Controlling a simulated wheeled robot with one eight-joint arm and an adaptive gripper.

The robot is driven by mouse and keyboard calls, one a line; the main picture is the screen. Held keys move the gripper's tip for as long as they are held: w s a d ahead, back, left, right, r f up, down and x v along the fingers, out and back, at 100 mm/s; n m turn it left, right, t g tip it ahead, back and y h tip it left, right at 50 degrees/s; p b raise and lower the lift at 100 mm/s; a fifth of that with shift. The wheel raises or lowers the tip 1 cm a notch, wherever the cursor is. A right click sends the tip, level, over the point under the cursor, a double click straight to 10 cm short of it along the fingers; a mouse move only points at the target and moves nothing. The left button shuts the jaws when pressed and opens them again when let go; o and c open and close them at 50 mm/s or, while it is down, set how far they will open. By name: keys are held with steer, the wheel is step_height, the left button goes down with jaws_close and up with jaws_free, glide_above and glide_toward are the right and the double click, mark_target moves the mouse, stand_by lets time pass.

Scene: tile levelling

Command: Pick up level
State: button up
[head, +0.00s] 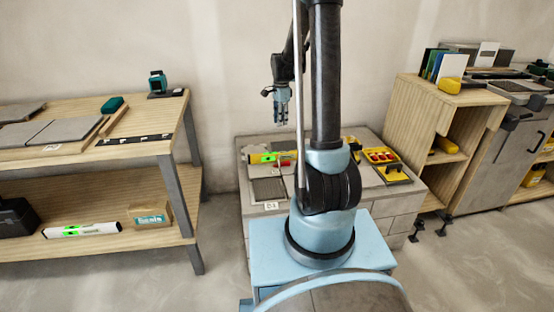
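A white level with bright green parts (82,230) lies on the lower shelf of the left workbench. A second level-like bar, yellow and bright green (262,158), lies on the grey block behind my arm; its right end is partly hidden by my arm. My gripper (282,100) hangs in the air above the block, pointing down, apart from both bars. Nothing shows in it, but its fingers are too small to tell whether they are open or shut.
The left workbench (150,152) holds grey tiles and a teal tool (157,83) on top. On its lower shelf are a dark case (17,218) and a small box (152,214). The block (225,208) bears yellow trays (382,156). A wooden cabinet (405,115) stands right.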

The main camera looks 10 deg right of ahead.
steer(key=m, duration=0.2)
glide_above(277, 155)
step_height(277, 155, down, 5)
steer(key=f, duration=1.2)
steer(key=w+f, duration=0.1)
steer(key=f, duration=0.5)
steer(key=shift+d, duration=0.1)
steer(key=shift+c, duration=0.5)
jaws_close()
